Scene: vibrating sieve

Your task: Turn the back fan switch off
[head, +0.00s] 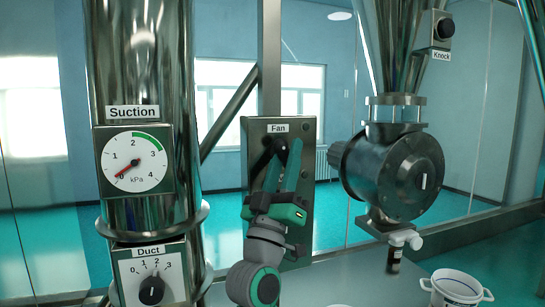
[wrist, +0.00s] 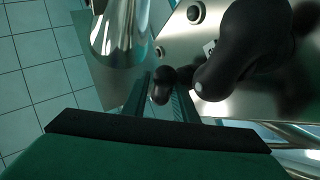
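The fan switch is on a grey metal panel (head: 305,215) labelled "Fan", mounted on a post in the middle of the head view. Its black handle (head: 277,147) shows near the top of the panel, partly hidden by my gripper (head: 283,150). My gripper reaches up in front of the panel with its teal fingers at the handle. In the wrist view my fingers (wrist: 162,92) stand apart, with a small rounded black part (wrist: 161,78) between their tips. I cannot tell if they press on it. A larger black rounded part (wrist: 232,55) is just right of them.
A steel pipe left of the panel carries the Suction gauge (head: 135,162), its needle near 0, and the Duct dial (head: 151,289). A round steel valve housing (head: 400,175) is on the right. The Knock switch (head: 444,28) is upper right. A white pot (head: 457,285) stands lower right.

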